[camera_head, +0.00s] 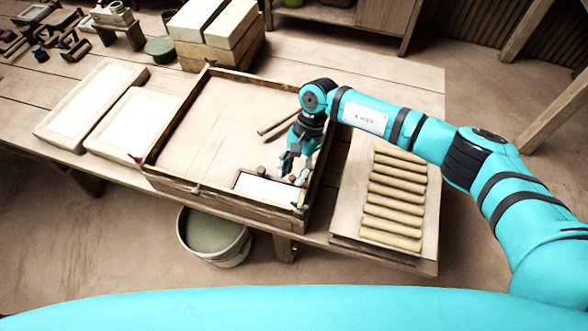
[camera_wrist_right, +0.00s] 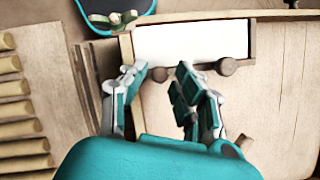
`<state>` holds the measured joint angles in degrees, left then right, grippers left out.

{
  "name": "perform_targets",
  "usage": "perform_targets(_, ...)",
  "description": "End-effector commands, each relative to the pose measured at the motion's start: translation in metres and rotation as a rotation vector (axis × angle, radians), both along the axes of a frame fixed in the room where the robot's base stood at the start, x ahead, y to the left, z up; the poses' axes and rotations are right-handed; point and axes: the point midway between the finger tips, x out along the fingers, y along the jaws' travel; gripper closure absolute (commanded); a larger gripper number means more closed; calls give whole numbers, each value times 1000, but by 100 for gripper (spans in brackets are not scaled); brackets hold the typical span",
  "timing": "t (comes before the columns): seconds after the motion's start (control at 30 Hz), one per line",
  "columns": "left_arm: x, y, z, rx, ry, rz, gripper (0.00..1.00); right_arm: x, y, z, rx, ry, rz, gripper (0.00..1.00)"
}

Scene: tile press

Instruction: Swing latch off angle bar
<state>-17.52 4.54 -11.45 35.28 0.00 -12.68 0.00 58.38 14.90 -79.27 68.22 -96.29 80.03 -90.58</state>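My right gripper (camera_head: 292,174) is open above the front right corner of a shallow wooden frame. In the right wrist view its fingertips (camera_wrist_right: 160,82) are apart, with a round wooden knob (camera_wrist_right: 157,74) between or just beyond them; I cannot tell whether they touch it. An L-shaped wooden bar (camera_wrist_right: 197,69), apparently the angle bar, borders a white slab (camera_wrist_right: 192,42) and carries a second knob (camera_wrist_right: 228,66). A small greenish, wing-shaped latch (camera_wrist_right: 115,20) sits at the frame's corner; whether it overlaps the bar is unclear. My left gripper is out of view.
The wooden frame (camera_head: 197,190) stands on the table, with a stick (camera_head: 277,122) in it. Dowels (camera_head: 392,215) lie on a board at right. White slabs (camera_head: 132,120) lie at left, stacked blocks (camera_head: 215,25) behind. A bucket (camera_head: 212,240) stands below the front edge.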

Motion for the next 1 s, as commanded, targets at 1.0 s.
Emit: perform_targets(1.0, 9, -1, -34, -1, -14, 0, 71, 9, -8, -3, 2, -3, -317, 100)
